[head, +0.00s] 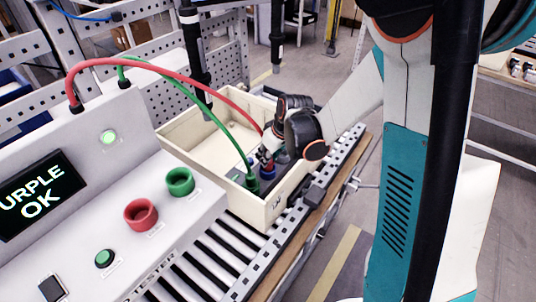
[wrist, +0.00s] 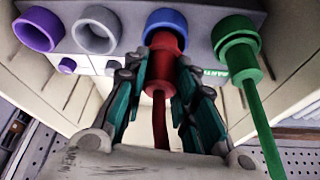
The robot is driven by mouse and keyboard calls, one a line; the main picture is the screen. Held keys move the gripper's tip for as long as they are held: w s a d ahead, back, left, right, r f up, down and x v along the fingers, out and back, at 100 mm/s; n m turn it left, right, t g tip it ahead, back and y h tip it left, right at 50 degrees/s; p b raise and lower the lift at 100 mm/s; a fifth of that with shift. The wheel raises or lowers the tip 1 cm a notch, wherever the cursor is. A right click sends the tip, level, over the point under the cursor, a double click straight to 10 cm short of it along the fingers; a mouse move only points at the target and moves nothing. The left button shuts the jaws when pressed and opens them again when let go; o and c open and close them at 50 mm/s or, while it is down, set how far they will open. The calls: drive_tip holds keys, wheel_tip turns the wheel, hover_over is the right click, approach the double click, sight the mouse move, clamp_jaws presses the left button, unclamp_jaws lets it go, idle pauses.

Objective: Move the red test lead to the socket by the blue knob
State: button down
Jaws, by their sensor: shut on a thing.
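My gripper (wrist: 163,88) is shut on the red plug (wrist: 166,68) of the red test lead. The lead's red cable (head: 160,68) arcs from the grey console into the cream crate, and my gripper (head: 266,155) is inside the crate at its right. In the wrist view the red plug's tip overlaps the lower part of a blue ring socket (wrist: 165,19); I cannot tell whether it is seated. A green plug (wrist: 241,60) stands at the green ring socket to the right. A grey ring socket (wrist: 96,29) and a purple ring socket (wrist: 39,29) are empty. The fingers hide any knob below the blue socket.
The cream crate (head: 183,146) sits on a roller conveyor (head: 222,244). A green cable (head: 200,98) runs close to the red one. The console (head: 120,150) has empty red (head: 141,214) and green (head: 180,181) rings and a screen reading "URPLE OK" (head: 38,197). A small purple knob (wrist: 67,65) shows.

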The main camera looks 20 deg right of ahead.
drive_tip(key=shift+f+b, duration=0.95)
drive_tip(key=shift+f, duration=0.15)
drive_tip(key=c, duration=1.2)
unclamp_jaws()
drive_tip(key=shift+r, duration=0.1)
drive_tip(key=v, duration=1.1)
drive_tip(key=shift+s+d+r, duration=0.15)
drive_tip(key=shift+r, duration=0.25)
